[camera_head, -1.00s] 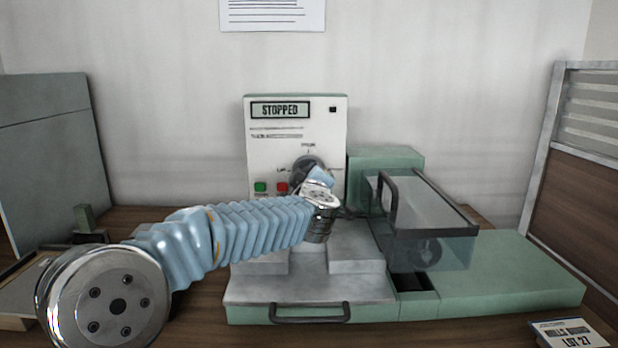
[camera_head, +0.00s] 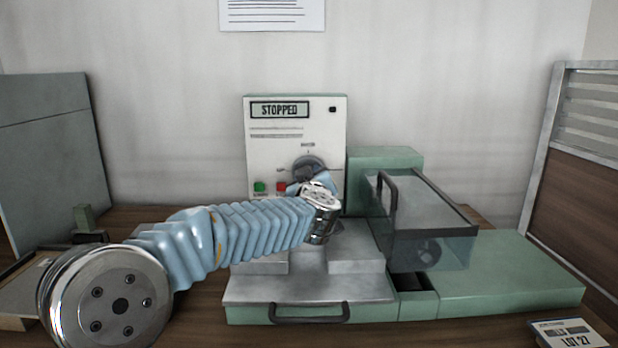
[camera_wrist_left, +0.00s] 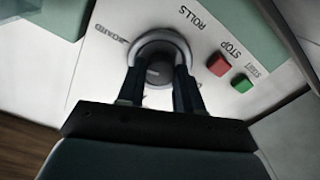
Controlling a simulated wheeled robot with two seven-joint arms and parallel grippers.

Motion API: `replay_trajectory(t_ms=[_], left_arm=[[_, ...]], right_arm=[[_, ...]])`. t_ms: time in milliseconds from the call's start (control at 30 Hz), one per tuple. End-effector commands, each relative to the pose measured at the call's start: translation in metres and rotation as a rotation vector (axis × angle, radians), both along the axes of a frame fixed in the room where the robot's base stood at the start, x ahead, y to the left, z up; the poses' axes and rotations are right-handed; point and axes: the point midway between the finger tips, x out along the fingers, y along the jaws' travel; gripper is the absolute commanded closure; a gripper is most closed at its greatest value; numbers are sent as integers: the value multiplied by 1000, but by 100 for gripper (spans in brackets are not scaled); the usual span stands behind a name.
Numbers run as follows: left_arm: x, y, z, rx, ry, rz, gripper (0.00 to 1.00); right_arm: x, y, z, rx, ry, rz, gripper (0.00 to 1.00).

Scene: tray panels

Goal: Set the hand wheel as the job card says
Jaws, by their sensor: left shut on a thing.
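A round dark dial (camera_head: 308,163) sits low on the panel, partly hidden by my left wrist. In the left wrist view my left gripper (camera_wrist_left: 157,78) has its fingers on both sides of the round knob (camera_wrist_left: 160,45), shut on it. A dark spoked wheel (camera_head: 428,252) shows through the clear guard (camera_head: 435,225). A card marked LOT 27 (camera_head: 570,333) lies at lower right. My right gripper is out of view.
Green (camera_head: 260,187) and red (camera_head: 282,187) buttons sit left of the dial, close to my wrist. The guard's dark handle (camera_head: 390,192) stands to the right. A metal plate with a handle (camera_head: 309,313) is in front. A printed sheet (camera_head: 272,14) hangs above.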

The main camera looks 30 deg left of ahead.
Motion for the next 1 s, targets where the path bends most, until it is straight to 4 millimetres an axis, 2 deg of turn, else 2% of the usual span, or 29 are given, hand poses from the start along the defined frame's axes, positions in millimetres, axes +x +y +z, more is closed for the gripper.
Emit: replay_trajectory(t_ms=[267,300,467,767,867,1000], left_arm=[[1,-1,-4,-3,6,-3,95],[1,-1,-4,-3,6,-2,62],[0,-1,-3,-3,4,-1,39],[-2,-2,-1,-2,1,-1,39],[-9,-7,-1,-4,0,-3,39],[-34,-23,-1,-3,-1,-4,39]], right_arm=[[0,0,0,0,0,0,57],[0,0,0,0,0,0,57],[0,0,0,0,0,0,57],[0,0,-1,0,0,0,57],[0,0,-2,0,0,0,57],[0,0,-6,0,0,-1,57]])
